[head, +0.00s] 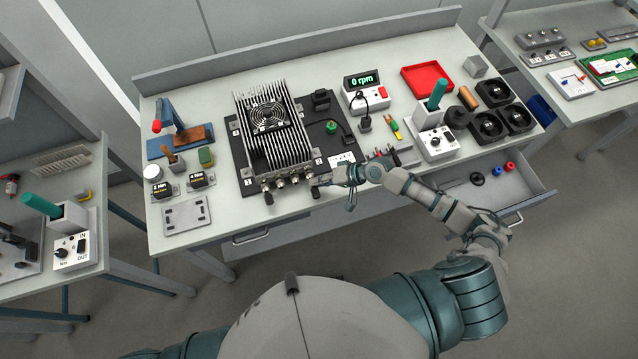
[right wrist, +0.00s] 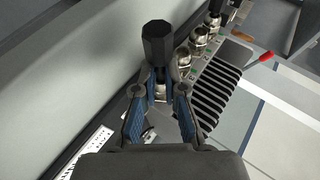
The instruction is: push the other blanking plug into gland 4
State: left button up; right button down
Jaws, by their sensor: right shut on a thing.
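The finned metal unit (head: 275,135) stands on a black plate on the bench. A row of metal glands (head: 295,179) runs along its front edge. A black plug-like piece (head: 268,198) shows at the leftmost gland. My right gripper (head: 335,180) is just right of the row's right end. In the right wrist view, my right gripper (right wrist: 163,82) is shut on the black hexagonal blanking plug (right wrist: 157,42). Metal glands (right wrist: 199,38) show beyond and to the right of it. I cannot tell whether the plug touches a gland. My left gripper is not in view.
A speed display (head: 364,90) reading 0 rpm, a red tray (head: 427,80) and several black fans (head: 487,126) stand to the right. An open drawer (head: 500,190) juts out below the bench, right of my gripper. A grey plate (head: 187,214) lies front left.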

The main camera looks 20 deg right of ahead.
jog(key=shift+w, duration=0.2)
jog(key=c, duration=1.2)
grip_release()
jog(key=shift+w, duration=0.1)
jog(key=shift+v, duration=6)
jog(key=shift+f, duration=0.1)
